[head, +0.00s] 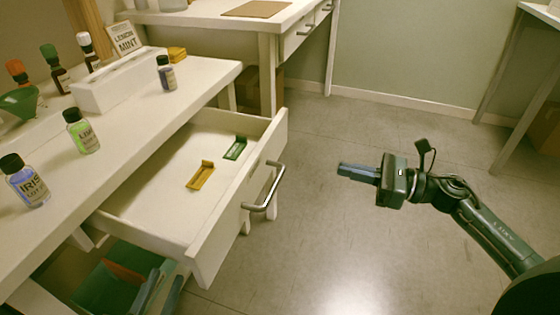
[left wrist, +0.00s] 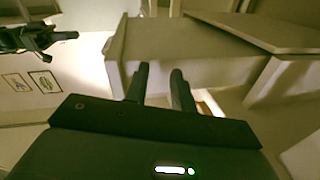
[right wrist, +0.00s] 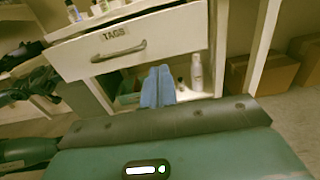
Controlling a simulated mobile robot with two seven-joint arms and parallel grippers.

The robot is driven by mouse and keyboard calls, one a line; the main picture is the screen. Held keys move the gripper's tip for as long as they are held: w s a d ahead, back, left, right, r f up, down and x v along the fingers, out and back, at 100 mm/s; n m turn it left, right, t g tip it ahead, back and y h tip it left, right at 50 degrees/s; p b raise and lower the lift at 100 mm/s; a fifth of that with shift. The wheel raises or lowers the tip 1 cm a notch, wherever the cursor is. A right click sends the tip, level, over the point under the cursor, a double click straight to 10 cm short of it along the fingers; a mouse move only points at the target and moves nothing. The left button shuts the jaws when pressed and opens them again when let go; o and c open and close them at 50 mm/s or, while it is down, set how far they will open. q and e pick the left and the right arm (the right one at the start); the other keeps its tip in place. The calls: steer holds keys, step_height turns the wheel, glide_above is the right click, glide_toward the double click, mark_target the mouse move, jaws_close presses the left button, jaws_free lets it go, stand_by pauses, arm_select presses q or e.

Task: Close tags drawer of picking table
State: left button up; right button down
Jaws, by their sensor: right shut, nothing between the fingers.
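The tags drawer (head: 190,255) is pulled well out from under the table. A green tag (head: 235,148) and a yellow tag (head: 201,175) lie inside it. Its front has a metal handle (head: 270,192); the right wrist view shows the TAGS label (right wrist: 121,33) above it. My right gripper (head: 345,170) is shut and empty, to the right of the handle and apart from it, with blue fingers. My left gripper (left wrist: 161,78) has its two fingers apart with nothing seen between them, near a pale furniture side; contact cannot be told.
Several bottles, including an iris one (head: 28,185), stand on the tabletop (head: 205,75) beside a white box (head: 118,85). Green and orange things (head: 125,270) show under the drawer. The floor (head: 330,250) in front of the drawer is clear. A side table stands at right.

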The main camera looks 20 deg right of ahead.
mark_target(273, 153)
arm_select(q)
steer(key=shift+s+d, duration=0.1)
arm_select(e)
steer(key=x, duration=1.4)
steer(key=shift+w, duration=0.1)
